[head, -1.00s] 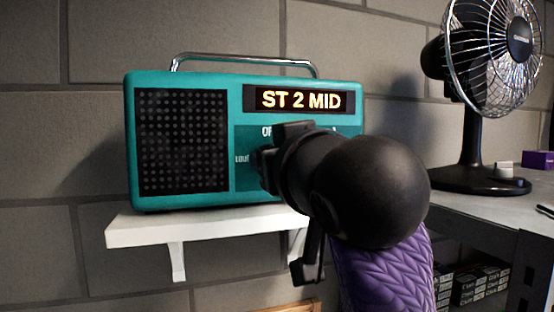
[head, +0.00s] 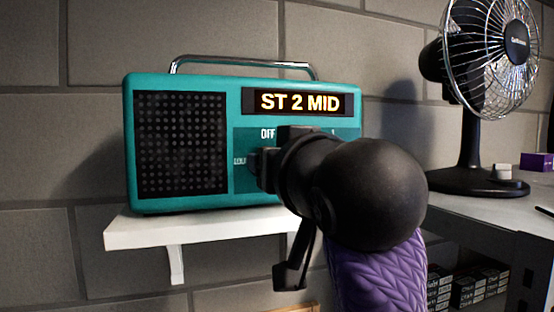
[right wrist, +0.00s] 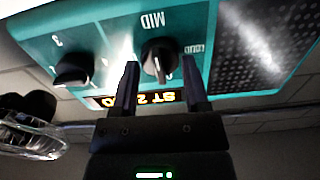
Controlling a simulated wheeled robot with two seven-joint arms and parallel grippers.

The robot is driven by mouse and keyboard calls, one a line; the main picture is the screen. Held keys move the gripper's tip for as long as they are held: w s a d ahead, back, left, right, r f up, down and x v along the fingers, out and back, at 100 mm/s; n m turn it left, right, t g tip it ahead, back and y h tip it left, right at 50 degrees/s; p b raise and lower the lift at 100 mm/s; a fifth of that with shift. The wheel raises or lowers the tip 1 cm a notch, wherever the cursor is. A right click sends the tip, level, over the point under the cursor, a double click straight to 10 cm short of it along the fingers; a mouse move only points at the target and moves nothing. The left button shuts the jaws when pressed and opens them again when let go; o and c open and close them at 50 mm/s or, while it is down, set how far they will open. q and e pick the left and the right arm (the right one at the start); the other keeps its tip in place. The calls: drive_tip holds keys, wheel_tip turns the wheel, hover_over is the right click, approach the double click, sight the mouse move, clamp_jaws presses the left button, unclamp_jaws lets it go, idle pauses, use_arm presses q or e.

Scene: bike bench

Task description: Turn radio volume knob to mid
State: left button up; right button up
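The teal radio (head: 180,207) stands on a white wall shelf, and its lit display (head: 300,102) reads "ST 2 MID". In the head view my right gripper and wrist cover most of its control panel. In the right wrist view, upside down, the volume knob (right wrist: 158,60) is black and round, with its pointer ridge towards the "MID" mark. My right gripper (right wrist: 160,68) has its two fingers parted, one on each side of this knob, with small gaps visible; contact cannot be told. The other black knob (right wrist: 75,68), by a "3", is outside the fingers. My left gripper is not in view.
The white shelf (head: 150,234) is narrow, with a brick wall behind it. A black fan (head: 470,150) stands on a grey bench at the right. Several small boxes (head: 480,288) lie below the bench. The wall left of the radio is clear.

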drive_tip(key=shift+o, duration=1.4)
drive_tip(key=shift+r, duration=0.1)
drive_tip(key=shift+s, duration=0.1)
